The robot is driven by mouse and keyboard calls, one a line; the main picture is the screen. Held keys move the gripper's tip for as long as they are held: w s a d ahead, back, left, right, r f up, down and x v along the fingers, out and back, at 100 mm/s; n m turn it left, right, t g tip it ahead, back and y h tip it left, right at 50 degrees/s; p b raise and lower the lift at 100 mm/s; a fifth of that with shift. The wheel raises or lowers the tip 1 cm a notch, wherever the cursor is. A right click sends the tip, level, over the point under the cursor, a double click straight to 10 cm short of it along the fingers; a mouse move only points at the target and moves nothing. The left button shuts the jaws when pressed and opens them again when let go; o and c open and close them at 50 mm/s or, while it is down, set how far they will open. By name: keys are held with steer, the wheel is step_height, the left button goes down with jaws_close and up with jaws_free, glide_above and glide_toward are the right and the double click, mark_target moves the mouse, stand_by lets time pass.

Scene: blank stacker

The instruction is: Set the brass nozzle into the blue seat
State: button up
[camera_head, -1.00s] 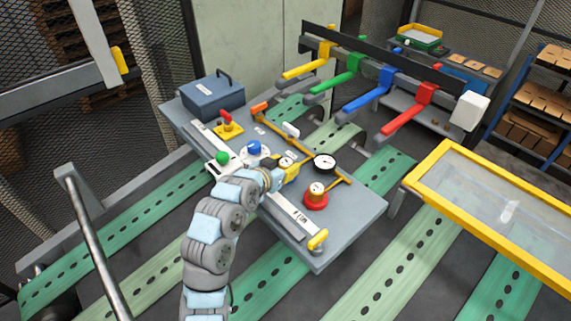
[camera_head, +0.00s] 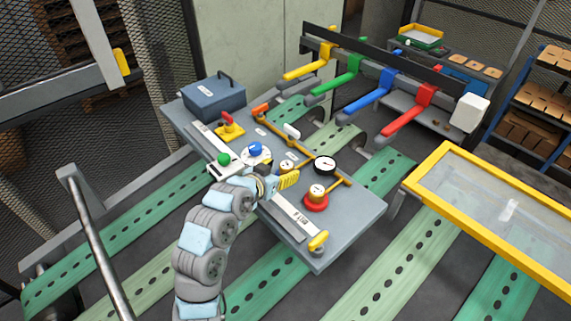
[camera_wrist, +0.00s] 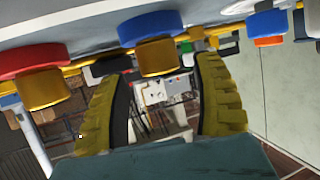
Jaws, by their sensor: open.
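A brass nozzle (camera_head: 287,167) stands on the grey table just beyond my gripper (camera_head: 287,180). The wrist view, which is upside down, shows this brass nozzle (camera_wrist: 158,58) against the blue seat (camera_wrist: 150,26), with no clear gap between them. Whether it is fully seated I cannot tell. My gripper's yellow ribbed fingers (camera_wrist: 165,72) are apart and empty, with the nozzle in line with the space between their tips. A second brass nozzle (camera_head: 317,192) stands on a red seat (camera_head: 317,206) to the right. In the head view the blue seat is mostly hidden.
A black-rimmed gauge (camera_head: 325,165) stands behind the red seat. A blue knob (camera_head: 255,149) and a green knob (camera_head: 224,159) are left of my gripper. A blue-grey box (camera_head: 213,98) sits at the far left corner.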

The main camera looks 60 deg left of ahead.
steer(key=p+v, duration=0.2)
steer(key=v, duration=0.7)
steer(key=shift+r+p, duration=0.2)
steer(key=shift+p, duration=0.15)
